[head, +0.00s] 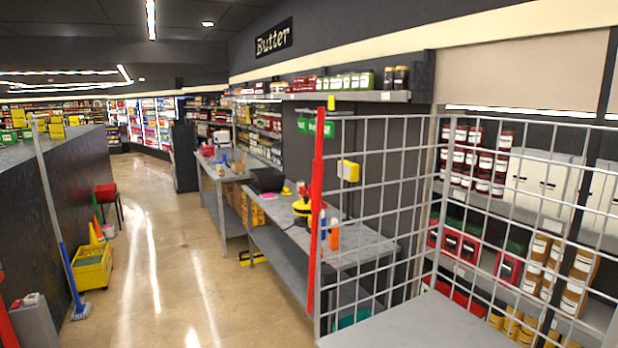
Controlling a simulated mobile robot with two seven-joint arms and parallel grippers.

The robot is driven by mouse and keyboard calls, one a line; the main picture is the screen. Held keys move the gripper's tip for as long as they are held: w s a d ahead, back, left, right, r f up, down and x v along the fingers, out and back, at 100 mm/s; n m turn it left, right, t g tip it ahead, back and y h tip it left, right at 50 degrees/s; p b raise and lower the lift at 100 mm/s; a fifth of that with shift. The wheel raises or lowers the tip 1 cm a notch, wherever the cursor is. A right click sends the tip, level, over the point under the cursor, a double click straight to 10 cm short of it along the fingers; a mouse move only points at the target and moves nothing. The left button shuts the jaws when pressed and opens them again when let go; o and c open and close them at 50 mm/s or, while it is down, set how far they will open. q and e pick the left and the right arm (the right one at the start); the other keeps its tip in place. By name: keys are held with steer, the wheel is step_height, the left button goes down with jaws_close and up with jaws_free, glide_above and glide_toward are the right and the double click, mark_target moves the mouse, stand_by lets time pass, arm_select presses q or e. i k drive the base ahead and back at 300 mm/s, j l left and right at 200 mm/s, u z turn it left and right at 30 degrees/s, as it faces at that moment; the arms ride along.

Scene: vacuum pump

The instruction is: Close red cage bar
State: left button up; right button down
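The red cage bar (317,205) is a tall, upright red bar in the middle of the head view. It runs along the left edge of a white wire-grid cage panel (402,165). A second wire-grid panel (551,190) continues to the right, and the two meet at an upright post (433,190). A yellow box-like piece (348,171) shows on the panel just right of the red bar. Whether the bar's panel is latched to anything cannot be told. Neither of my grippers is in view.
A grey workbench (345,246) with bottles and a yellow-and-black device (303,207) stands behind the panel. A flat grey surface (420,325) lies in front of it. Shelves with jars are behind the grid. The aisle floor (165,250) is clear; a yellow mop bucket (92,267) stands left.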

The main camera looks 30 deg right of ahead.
mark_target(318, 162)
steer(key=i, duration=0.8)
steer(key=i+l+u, duration=0.1)
steer(key=i, duration=0.75)
steer(key=i+z, duration=0.35)
steer(key=i+j+z, duration=0.15)
steer(key=z, duration=0.2)
steer(key=i+j+z, duration=0.35)
steer(key=k+l, duration=0.05)
steer(key=l, duration=0.05)
